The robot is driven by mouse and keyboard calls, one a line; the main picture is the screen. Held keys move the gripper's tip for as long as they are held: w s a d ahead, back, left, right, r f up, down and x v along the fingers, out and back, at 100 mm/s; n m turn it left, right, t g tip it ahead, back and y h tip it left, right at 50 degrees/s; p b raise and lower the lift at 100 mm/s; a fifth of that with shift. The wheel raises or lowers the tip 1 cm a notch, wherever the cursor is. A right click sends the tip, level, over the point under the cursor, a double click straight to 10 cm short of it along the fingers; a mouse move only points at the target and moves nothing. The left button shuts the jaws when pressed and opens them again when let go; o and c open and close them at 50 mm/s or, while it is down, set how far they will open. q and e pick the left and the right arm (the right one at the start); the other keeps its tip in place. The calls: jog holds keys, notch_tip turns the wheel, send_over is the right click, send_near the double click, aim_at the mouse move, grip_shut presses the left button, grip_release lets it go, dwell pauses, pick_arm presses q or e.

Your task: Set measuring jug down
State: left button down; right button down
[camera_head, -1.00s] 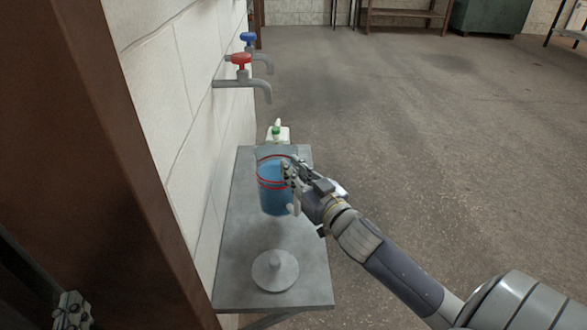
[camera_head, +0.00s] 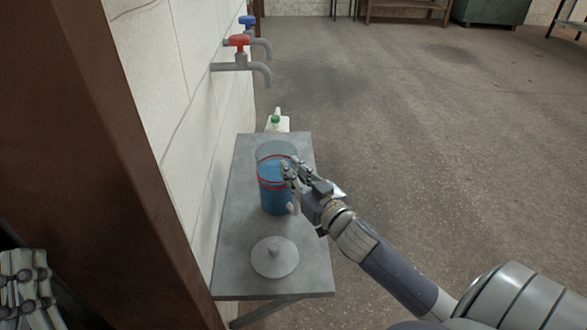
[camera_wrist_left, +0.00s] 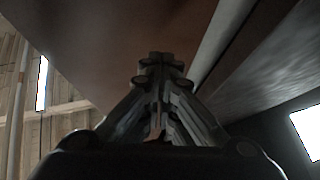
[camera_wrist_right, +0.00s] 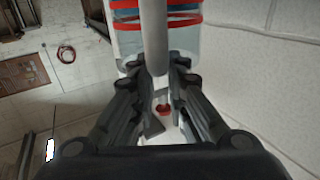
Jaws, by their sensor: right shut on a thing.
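The measuring jug (camera_head: 274,192) is clear with red bands and blue liquid inside. It is upright over the grey bench (camera_head: 236,225), its base at or very close to the top; I cannot tell whether it touches. My right gripper (camera_head: 290,174) is at its right side. In the right wrist view, my right gripper's fingers (camera_wrist_right: 157,72) are shut around the jug's pale handle (camera_wrist_right: 155,35). My left gripper (camera_head: 24,287) is far left, away from the bench. In the left wrist view its fingers (camera_wrist_left: 162,62) are together and empty.
A grey disc with a knob (camera_head: 275,258) lies on the bench in front of the jug. A red-handled tap (camera_head: 238,42) and a blue-handled tap (camera_head: 249,22) jut from the wall. A white container with a green cap (camera_head: 276,123) is behind. A brown post (camera_head: 95,170) stands left.

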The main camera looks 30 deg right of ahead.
pick_arm(q)
jog(key=shift+s+a+r+t, duration=0.1)
jog(key=shift+s+r+t, duration=0.6)
jog(key=shift+r, duration=0.15)
pick_arm(e)
jog(key=shift+f, duration=0.1)
jog(key=shift+f, duration=0.1)
jog(key=c, duration=1.6)
grip_release()
jog(key=shift+s+f, duration=0.1)
jog(key=shift+f, duration=0.1)
pick_arm(q)
jog(key=shift+s, duration=0.1)
pick_arm(e)
jog(key=shift+r, duration=0.1)
